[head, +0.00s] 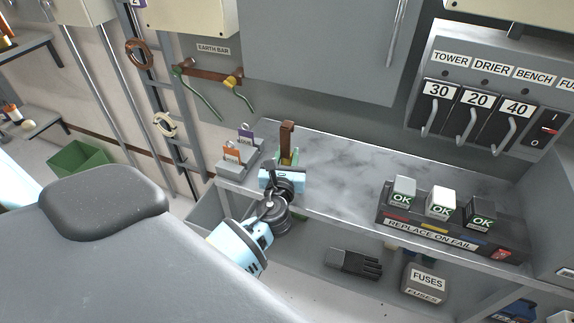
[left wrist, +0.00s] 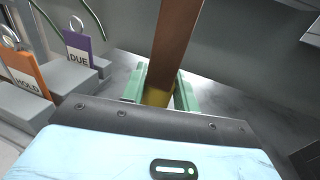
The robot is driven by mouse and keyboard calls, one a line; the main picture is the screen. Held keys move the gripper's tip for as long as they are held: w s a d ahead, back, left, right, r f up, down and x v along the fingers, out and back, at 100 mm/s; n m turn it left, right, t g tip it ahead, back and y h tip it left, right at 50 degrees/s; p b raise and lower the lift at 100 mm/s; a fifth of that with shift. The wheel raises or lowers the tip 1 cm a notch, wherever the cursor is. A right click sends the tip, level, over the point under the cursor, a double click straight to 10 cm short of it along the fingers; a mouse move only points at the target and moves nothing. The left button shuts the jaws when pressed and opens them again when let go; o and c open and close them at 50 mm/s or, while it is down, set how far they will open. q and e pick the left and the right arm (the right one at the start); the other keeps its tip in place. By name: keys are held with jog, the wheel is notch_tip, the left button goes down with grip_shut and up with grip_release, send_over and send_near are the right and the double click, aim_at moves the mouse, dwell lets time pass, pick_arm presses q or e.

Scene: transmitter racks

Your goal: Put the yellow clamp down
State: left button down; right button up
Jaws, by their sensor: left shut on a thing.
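My left gripper (head: 288,159) reaches over the left end of the grey bench, its pale blue body (left wrist: 150,153) filling the bottom of the left wrist view. Its green fingers (left wrist: 160,88) are shut on a yellow piece (left wrist: 158,97), which I take for the yellow clamp. A brown upright bar (head: 287,136) rises just above it; it also shows in the left wrist view (left wrist: 177,38). I cannot tell whether the bar and yellow piece are joined, or whether they touch the bench. Another yellow clamp-like piece (head: 233,82) sits on the earth bar. My right gripper is not in view.
Grey blocks with an orange HOLD tag (left wrist: 27,70) and a purple DUE tag (left wrist: 77,45) stand close left of the gripper. A REPLACE ON FAIL tray (head: 430,236) stands at the bench's right. The middle of the bench top (head: 350,175) is clear.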

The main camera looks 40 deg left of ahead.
pick_arm(q)
notch_tip(320, 180, down, 3)
jog(key=shift+f+b, duration=0.2)
jog(key=shift+b, duration=0.35)
jog(key=shift+f, duration=0.1)
jog(key=c, duration=1.3)
grip_release()
jog(key=shift+o, duration=1.2)
